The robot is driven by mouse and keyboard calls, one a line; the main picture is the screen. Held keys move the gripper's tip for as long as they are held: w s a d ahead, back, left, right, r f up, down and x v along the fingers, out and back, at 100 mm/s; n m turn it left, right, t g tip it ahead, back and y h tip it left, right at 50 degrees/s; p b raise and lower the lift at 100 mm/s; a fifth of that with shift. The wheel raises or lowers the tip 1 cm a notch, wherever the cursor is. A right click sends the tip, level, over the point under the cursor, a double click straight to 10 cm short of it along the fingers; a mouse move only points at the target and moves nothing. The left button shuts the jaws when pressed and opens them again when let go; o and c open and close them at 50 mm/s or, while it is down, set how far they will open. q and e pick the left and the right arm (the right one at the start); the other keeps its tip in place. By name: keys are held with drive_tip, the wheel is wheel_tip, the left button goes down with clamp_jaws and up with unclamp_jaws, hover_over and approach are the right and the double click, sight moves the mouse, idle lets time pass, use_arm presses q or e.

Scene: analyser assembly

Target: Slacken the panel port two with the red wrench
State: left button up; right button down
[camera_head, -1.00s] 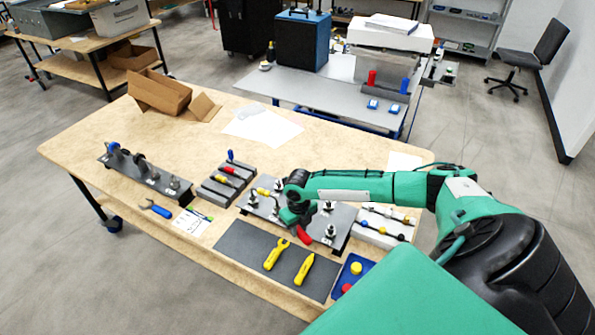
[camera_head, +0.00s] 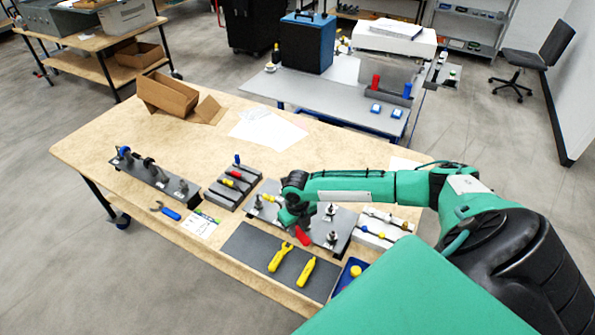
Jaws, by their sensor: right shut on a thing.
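The dark grey panel (camera_head: 347,217) lies on the wooden table with several upright metal ports on it, and yellow parts show near its left end. My right gripper (camera_head: 293,219) is over the middle of the panel, shut on the red wrench (camera_head: 303,236). The red handle sticks out below the gripper toward the table's front. The wrench's head is hidden by the gripper, so I cannot tell whether it is around a port. One port (camera_head: 332,238) stands clear to the right of the red handle. My left gripper is not in view.
A dark mat (camera_head: 246,242) with a yellow wrench (camera_head: 280,257) and another yellow tool (camera_head: 306,271) lies in front. A blue wrench (camera_head: 166,211) and a second port plate (camera_head: 155,175) are at left. A cardboard box (camera_head: 164,94) stands at the back left.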

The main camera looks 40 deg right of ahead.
wheel_tip(320, 180, up, 3)
drive_tip(key=shift+f+p, duration=0.1)
drive_tip(key=shift+p, duration=0.35)
drive_tip(key=shift+f, duration=0.1)
